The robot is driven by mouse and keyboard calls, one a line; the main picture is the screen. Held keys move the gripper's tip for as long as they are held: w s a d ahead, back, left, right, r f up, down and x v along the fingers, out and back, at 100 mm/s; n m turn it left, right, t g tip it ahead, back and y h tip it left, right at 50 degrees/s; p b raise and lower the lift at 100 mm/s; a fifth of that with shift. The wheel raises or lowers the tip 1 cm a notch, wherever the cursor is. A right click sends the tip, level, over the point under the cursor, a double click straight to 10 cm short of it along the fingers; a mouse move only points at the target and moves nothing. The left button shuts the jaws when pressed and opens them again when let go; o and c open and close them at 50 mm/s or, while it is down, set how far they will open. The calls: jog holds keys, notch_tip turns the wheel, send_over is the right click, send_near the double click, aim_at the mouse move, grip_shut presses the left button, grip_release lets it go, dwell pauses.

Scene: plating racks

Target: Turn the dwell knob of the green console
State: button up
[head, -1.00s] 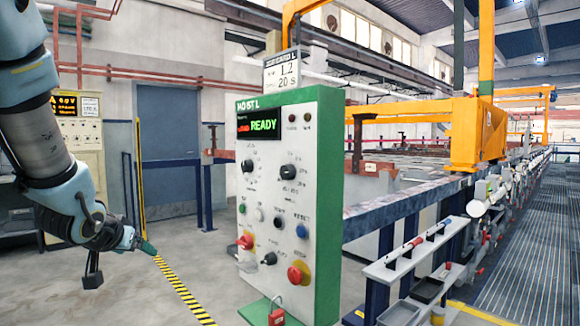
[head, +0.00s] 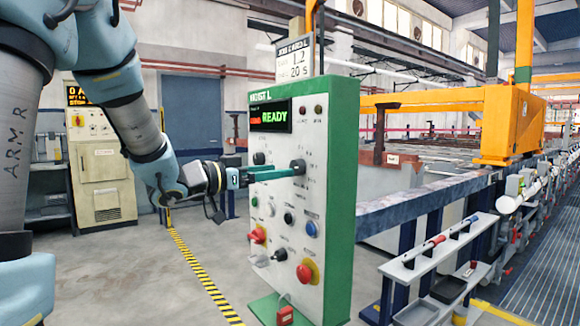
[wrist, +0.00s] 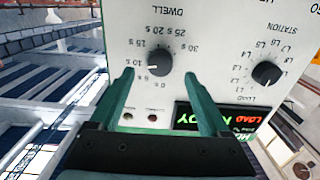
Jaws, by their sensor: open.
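The green console (head: 341,200) stands upright with a white front panel and a lit display reading READY. Its dwell knob (wrist: 160,62) is black and round, under the word DWELL, with a ring of second marks; the wrist view shows it upside down. A pale mark on the knob seems to point toward the low-second marks. My gripper (wrist: 160,76) is open, its two green fingers on either side of the knob in the wrist view. In the head view my gripper (head: 286,171) reaches the panel at the knob (head: 299,166); I cannot tell whether it touches.
The station knob (wrist: 267,73) sits beside the dwell knob. Below are several buttons and a red emergency button (head: 307,271). A red padlock (head: 285,314) is at the console's foot.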

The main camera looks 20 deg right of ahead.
aim_at(297, 167)
jog(key=d, duration=0.2)
jog(key=w+d, duration=0.1)
jog(key=d, duration=0.1)
jog(key=shift+d+p, duration=0.4)
grip_shut()
dwell(0.4)
